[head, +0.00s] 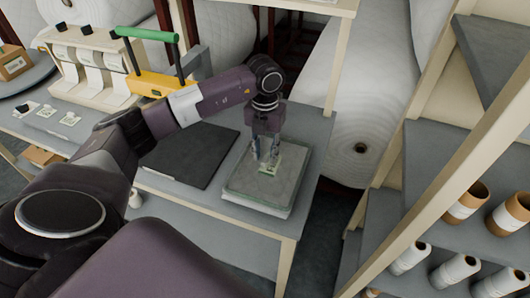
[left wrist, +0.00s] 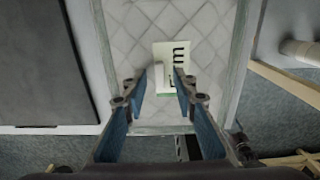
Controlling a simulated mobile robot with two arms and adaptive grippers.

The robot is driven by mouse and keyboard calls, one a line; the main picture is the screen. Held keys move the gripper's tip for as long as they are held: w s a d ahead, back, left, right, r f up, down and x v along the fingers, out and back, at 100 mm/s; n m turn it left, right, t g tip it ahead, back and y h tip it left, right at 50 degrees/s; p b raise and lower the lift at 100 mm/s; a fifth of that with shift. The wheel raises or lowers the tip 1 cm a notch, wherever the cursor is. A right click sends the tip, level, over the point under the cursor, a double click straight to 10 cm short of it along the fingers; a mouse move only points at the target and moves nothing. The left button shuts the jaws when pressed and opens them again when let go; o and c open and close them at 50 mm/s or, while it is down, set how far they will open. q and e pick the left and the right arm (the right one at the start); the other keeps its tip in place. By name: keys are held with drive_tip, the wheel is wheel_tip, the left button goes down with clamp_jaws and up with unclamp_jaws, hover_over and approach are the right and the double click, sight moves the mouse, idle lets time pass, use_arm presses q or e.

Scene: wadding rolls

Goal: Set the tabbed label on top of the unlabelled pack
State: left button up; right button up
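The pack (head: 237,182), a flat quilted pad with pale grey-green edges, lies on the grey table; its quilted top fills the middle of the left wrist view (left wrist: 120,40). The tabbed label (left wrist: 180,52), a white card with dark lettering, a green edge and a raised white tab, is over the pack's top, seemingly lying on it. It also shows in the head view (head: 270,168). My left gripper (left wrist: 161,72) points down over the label. Its blue-padded fingers are apart on either side of the tab, with visible gaps. My right gripper is out of view.
A dark flat mat (head: 190,152) lies left of the pack. A label dispenser rack (head: 85,62) and a yellow tool with a green handle (head: 150,84) stand further left. Shelves with thread cones (head: 466,200) are at right. Large wadding rolls (head: 365,110) stand behind.

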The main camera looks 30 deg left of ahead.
sight(265, 159)
use_arm(q)
drive_tip(key=shift+r+p, duration=0.45)
drive_tip(key=shift+r, duration=0.15)
wheel_tip(265, 159, up, 12)
drive_tip(key=b, duration=0.3)
